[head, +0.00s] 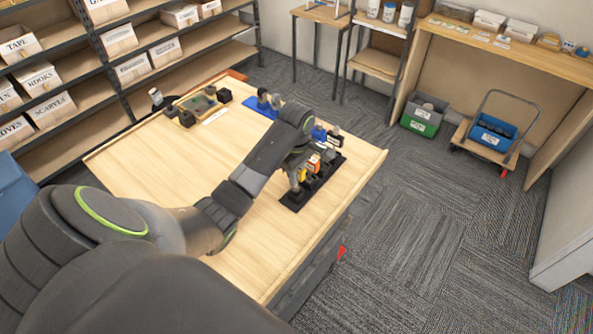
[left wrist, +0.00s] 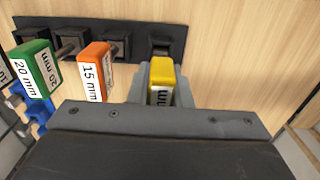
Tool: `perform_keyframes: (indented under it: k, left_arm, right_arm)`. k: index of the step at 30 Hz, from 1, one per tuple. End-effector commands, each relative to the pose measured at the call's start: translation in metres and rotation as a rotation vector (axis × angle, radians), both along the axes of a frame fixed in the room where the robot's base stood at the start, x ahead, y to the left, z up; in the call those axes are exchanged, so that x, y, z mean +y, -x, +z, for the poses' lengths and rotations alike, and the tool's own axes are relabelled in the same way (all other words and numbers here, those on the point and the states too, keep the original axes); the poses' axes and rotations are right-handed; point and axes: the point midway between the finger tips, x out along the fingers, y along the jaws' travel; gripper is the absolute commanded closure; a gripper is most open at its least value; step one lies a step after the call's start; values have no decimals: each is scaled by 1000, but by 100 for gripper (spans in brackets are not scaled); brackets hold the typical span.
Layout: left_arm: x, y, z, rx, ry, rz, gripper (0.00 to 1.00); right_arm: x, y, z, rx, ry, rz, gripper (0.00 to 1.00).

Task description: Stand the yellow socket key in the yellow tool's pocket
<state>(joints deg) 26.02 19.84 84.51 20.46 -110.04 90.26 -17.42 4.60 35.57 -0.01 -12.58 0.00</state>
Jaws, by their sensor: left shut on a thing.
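My left gripper (head: 297,178) reaches over the black rack (head: 328,178) on the wooden table. It is shut on the yellow socket key (left wrist: 161,72), whose label is partly covered between the fingers in the left wrist view. The key is at the near end of the rack in the head view. In the left wrist view, the rack's end pocket (left wrist: 162,46) lies just beyond the yellow handle. The key's shaft and lower end are hidden, so I cannot tell whether it is in the pocket. My right gripper is not in view.
An orange 15 mm key (left wrist: 95,72) and a green 20 mm key (left wrist: 36,70) stand in the rack beside the held key. A blue key (left wrist: 35,118) is further along. Bare tabletop (head: 170,155) lies left of the rack; a blue mat (head: 262,106) lies behind.

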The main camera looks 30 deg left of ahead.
Motion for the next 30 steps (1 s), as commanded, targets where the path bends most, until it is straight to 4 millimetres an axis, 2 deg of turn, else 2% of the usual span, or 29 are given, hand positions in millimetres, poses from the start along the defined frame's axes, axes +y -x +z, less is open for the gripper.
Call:
perform_keyframes:
  k: [10, 15, 28, 29, 30]
  left_arm:
    - [0, 0, -17, 0, 1, -1, 100]
    - [0, 0, -21, 1, 1, 0, 100]
    - [0, 0, -24, -1, 0, -1, 100]
    - [0, 0, -24, -1, 0, -1, 79]
    - [0, 0, -24, -1, 0, -1, 74]
  right_arm:
    - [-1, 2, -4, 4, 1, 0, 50]
    - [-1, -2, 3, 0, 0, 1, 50]
    - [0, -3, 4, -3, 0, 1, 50]
    - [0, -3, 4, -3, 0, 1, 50]
    - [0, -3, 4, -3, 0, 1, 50]
